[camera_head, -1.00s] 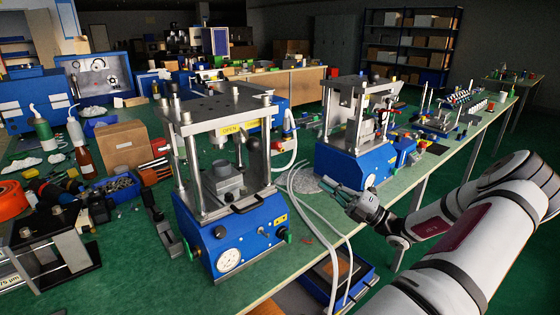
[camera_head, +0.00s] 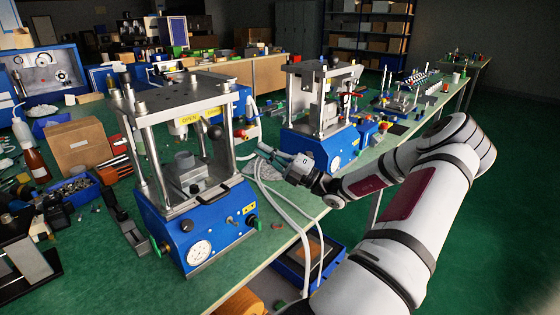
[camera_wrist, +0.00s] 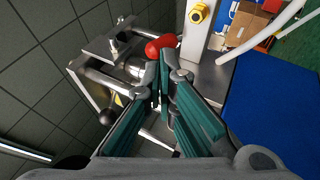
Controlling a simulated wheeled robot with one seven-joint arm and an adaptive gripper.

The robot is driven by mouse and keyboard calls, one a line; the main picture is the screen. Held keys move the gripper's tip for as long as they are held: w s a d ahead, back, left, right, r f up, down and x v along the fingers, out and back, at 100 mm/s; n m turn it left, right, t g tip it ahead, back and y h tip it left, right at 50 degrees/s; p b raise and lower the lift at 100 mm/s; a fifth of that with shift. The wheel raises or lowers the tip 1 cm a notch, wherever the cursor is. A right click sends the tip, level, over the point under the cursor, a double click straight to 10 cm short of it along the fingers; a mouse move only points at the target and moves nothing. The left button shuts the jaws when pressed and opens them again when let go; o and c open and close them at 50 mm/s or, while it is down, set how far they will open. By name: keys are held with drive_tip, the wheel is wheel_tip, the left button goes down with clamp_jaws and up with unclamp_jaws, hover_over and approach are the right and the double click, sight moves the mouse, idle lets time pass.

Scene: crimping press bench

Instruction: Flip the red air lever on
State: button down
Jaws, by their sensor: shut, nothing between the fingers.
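My gripper (camera_head: 266,155) is shut and empty. It points left over the bench, between the near blue press (camera_head: 205,222) and the farther blue press (camera_head: 318,135). In the wrist view the green-grey fingertips (camera_wrist: 168,82) are close together. A rounded red part (camera_wrist: 160,46), which looks like the red lever, shows just past them; I cannot tell whether they touch it. In the head view, a small red part (camera_head: 240,133) shows behind the near press, and a red handle (camera_head: 352,95) shows on the farther press. I cannot tell the lever's position.
White hoses (camera_head: 290,208) loop over the bench edge beside my gripper. The near press has metal posts and a black ball knob (camera_head: 216,132); a black knob also shows in the wrist view (camera_wrist: 107,117). A cardboard box (camera_head: 77,145) stands at left. A blue tray (camera_head: 310,255) lies below the edge.

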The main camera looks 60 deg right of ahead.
drive_tip(key=shift+x, duration=2)
drive_tip(key=shift+r+m+g+h+p, duration=0.4)
drive_tip(key=shift+r+g+p, duration=0.45)
drive_tip(key=shift+p, duration=2.15)
drive_tip(key=w+d+r+m+g+h+p, duration=0.1)
drive_tip(key=w+r+m+g+p, duration=0.2)
drive_tip(key=p, duration=1.1)
wheel_tip(320, 180, up, 3)
drive_tip(key=w+g, duration=0.2)
drive_tip(key=g, duration=0.2)
drive_tip(key=shift+r+p, duration=0.25)
drive_tip(key=shift+p, duration=0.1)
drive_tip(key=shift+r, duration=0.15)
drive_tip(key=shift+s+r+p, duration=0.1)
drive_tip(key=shift+r+p, duration=0.25)
drive_tip(key=shift+r, duration=0.3)
